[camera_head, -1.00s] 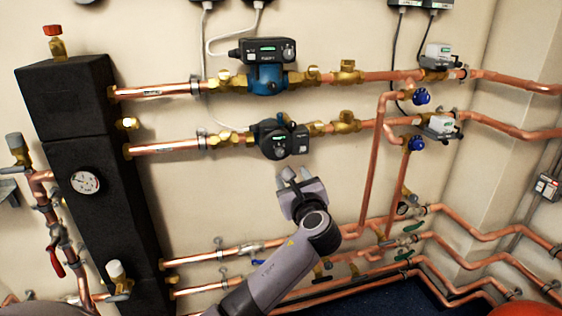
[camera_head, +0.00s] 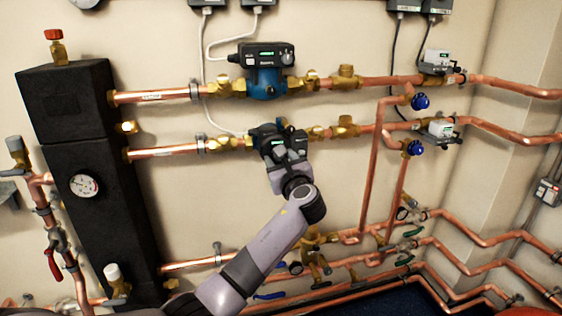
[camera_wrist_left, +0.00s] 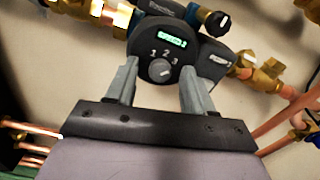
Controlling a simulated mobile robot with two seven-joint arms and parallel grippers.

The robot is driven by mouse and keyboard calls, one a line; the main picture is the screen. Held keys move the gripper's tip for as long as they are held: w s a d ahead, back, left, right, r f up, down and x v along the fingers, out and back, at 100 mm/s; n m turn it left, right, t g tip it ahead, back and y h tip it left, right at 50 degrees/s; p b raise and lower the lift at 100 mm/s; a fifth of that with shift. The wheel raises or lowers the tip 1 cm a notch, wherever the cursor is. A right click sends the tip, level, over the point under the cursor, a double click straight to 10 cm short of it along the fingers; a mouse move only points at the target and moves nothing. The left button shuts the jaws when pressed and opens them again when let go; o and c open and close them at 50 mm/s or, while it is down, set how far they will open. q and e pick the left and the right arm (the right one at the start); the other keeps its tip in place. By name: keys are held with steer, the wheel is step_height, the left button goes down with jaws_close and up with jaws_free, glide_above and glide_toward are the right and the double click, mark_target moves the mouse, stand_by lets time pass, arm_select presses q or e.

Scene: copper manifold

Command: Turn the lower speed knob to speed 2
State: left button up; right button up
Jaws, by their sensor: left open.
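The lower pump (camera_head: 263,131) sits on the lower copper pipe, partly hidden behind my left gripper (camera_head: 287,146) in the head view. In the left wrist view its dark round face has a lit green display (camera_wrist_left: 172,40), the marks 1, 2 and 3, and a small grey speed knob (camera_wrist_left: 160,70) below them. The knob's pointer is too small to read surely. My left gripper (camera_wrist_left: 160,85) is open, one finger on each side of the knob. It is empty; I cannot tell whether the fingertips touch the pump face. My right gripper is not in view.
The upper pump (camera_head: 265,85) with its own control box is close above. Brass valves (camera_head: 345,126) and copper pipes flank the lower pump. A black insulated manifold (camera_head: 88,190) stands at left. Vertical copper pipes (camera_head: 374,180) run to the right of my arm.

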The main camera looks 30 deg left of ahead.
arm_select(q)
jaws_close()
steer(key=n, duration=0.3)
steer(key=shift+f, duration=0.1)
steer(key=n+b, duration=0.1)
steer(key=n, duration=0.3)
steer(key=shift+b, duration=0.35)
steer(key=shift+d+n, duration=0.1)
steer(key=shift+n, duration=0.7)
